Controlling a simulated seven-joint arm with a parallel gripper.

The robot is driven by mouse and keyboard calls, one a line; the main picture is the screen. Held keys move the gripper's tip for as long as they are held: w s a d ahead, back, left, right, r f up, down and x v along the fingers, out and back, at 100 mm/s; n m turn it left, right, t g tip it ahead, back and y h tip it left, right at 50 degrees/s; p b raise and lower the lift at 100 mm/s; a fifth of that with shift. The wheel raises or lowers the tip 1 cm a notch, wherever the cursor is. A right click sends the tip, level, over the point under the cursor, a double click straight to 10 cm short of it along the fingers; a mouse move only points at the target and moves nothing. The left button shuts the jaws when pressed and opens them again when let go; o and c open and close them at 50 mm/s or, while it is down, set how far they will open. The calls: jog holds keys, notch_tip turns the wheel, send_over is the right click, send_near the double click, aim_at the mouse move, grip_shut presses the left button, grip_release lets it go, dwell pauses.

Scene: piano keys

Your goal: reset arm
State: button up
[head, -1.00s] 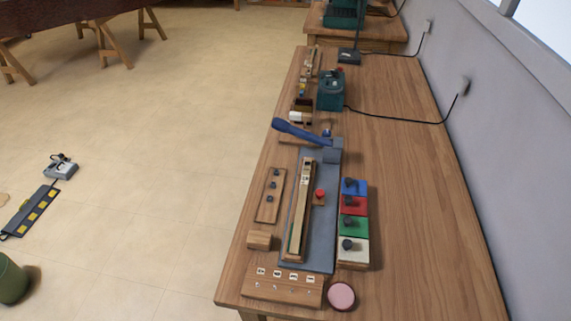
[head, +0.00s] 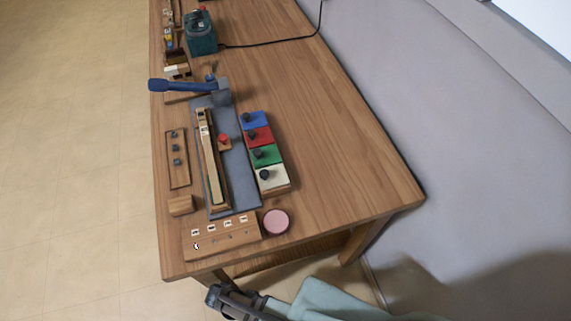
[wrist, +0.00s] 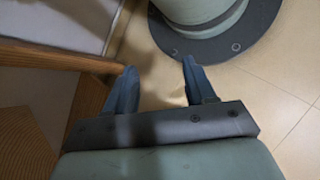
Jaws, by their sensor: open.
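My gripper (wrist: 157,85) is open and empty in the wrist view. Its two dark blue-grey fingers point over the floor, beside the wooden table's edge. In the head view, part of my arm shows at the bottom, in front of the table's near edge. My gripper's fingertips cannot be made out clearly there. Nothing is between the fingers.
The wooden table (head: 337,180) holds a grey board (head: 239,180) with a blue-handled lever (head: 185,86), coloured blocks (head: 264,155), a pink disc (head: 276,222) and a teal machine (head: 201,40). A wall (head: 440,120) stands at the right. The table's right side is bare.

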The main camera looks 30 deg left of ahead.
jog(key=w+d+r+m+g+y, duration=0.15)
jog(key=w+d+m+g, duration=0.5)
jog(key=w+d, duration=0.7)
jog(key=w+d+m+g+y, duration=0.1)
jog(key=w+d+m+y, duration=0.1)
jog(key=d, duration=0.6)
jog(key=w+d+r+m+g+y, duration=0.1)
jog(key=w+d+m+g+y, duration=0.1)
jog(key=d+m+y, duration=0.3)
jog(key=shift+w+d+m, duration=0.6)
jog(key=shift+d+m, duration=0.25)
jog(key=shift+d, duration=1.05)
dwell(0.6)
